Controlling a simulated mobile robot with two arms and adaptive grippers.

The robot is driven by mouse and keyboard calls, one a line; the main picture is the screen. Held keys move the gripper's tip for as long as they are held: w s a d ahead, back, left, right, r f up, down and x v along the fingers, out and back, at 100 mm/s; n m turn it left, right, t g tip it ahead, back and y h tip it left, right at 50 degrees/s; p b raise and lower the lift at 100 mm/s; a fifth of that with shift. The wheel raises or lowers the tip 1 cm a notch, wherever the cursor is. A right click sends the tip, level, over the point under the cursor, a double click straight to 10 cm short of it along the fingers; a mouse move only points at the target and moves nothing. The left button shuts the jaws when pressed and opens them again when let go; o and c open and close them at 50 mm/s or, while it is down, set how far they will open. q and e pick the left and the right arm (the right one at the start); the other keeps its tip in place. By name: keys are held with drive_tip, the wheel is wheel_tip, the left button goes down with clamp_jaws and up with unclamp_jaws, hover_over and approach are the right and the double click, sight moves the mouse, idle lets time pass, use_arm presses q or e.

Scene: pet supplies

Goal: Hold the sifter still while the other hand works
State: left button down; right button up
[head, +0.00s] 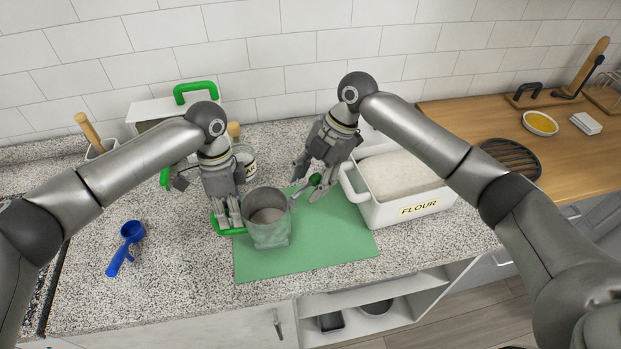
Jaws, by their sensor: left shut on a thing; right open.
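The sifter (267,222) is a grey metal cup, upright over the green mat (330,250), with a green handle (221,229) on its left. My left gripper (231,220) is shut on that handle, beside the cup. A dark green knob (315,180) shows to the right of the cup's rim, apparently on the sifter's crank. My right gripper (307,190) is open, with its fingers pointing down around or close beside the knob; I cannot tell whether they touch it. The fingers partly hide the crank and the handle.
A white bin marked FLOUR (405,207) stands just right of my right gripper. A small labelled jar (246,164) is behind the sifter. A blue scoop (126,247) lies on the speckled counter at left. The front of the mat is clear.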

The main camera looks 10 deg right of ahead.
use_arm(q)
drive_tip(key=shift+a+f, duration=0.1)
use_arm(e)
clamp_jaws()
drive_tip(key=shift+s+m, duration=0.1)
drive_tip(key=shift+m, duration=0.2)
drive_tip(key=shift+s+a+f+m+t+h, duration=0.1)
drive_tip(key=shift+s+m+t+h, duration=0.2)
drive_tip(key=shift+s+m+t, duration=1.2)
drive_tip(key=shift+s+r+m+t+h, duration=0.1)
drive_tip(key=shift+s+m+h, duration=0.25)
drive_tip(key=shift+m, duration=2.3)
drive_tip(key=shift+s+a+f+m+t+h, duration=0.1)
drive_tip(key=shift+s+m+t+h, duration=0.15)
drive_tip(key=shift+s+m+t, duration=1.25)
drive_tip(key=shift+w+m+g, duration=0.45)
drive_tip(key=shift+m+g, duration=0.1)
drive_tip(key=shift+g, duration=0.15)
